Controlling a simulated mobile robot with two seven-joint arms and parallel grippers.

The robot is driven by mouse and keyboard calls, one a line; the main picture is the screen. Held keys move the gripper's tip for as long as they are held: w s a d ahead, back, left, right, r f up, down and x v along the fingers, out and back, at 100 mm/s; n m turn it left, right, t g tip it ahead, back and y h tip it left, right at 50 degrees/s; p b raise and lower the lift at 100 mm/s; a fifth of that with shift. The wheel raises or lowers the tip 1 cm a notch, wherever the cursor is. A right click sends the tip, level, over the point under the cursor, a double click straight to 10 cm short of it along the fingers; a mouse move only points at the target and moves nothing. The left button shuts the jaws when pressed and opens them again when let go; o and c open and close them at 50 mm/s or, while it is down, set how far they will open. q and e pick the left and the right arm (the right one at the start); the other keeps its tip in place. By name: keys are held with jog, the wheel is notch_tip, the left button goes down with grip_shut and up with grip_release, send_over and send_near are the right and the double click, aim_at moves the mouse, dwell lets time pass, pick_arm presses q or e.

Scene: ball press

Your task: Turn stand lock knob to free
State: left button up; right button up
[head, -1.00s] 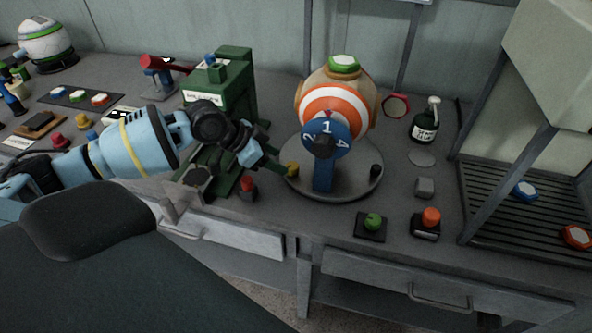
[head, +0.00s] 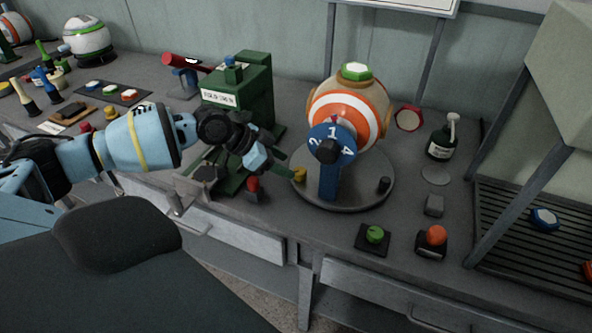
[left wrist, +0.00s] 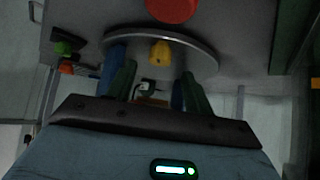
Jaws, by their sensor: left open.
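The round stand (head: 345,198) holds an orange-and-white striped ball (head: 375,122) behind a blue numbered dial (head: 331,141). A small yellow knob (head: 299,174), which looks like the stand lock knob, sits at the stand's left rim. My left gripper (head: 284,172) reaches in from the left, with its fingertips at the knob. In the left wrist view, the yellow knob (left wrist: 160,52) shows between the two spread fingers, near their tips. The jaws are open; whether a finger touches the knob I cannot tell. My right gripper is not in view.
A green press (head: 240,100) stands just behind my left gripper. A red-topped piece (head: 253,186) is close below it. A green button (head: 375,234) and an orange button (head: 436,236) are in front of the stand. A dark bottle (head: 441,140) stands to its right.

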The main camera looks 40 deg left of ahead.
aim_at(299, 172)
pick_arm(q)
jog(key=shift+x, duration=2.65)
jog(key=shift+c, duration=0.4)
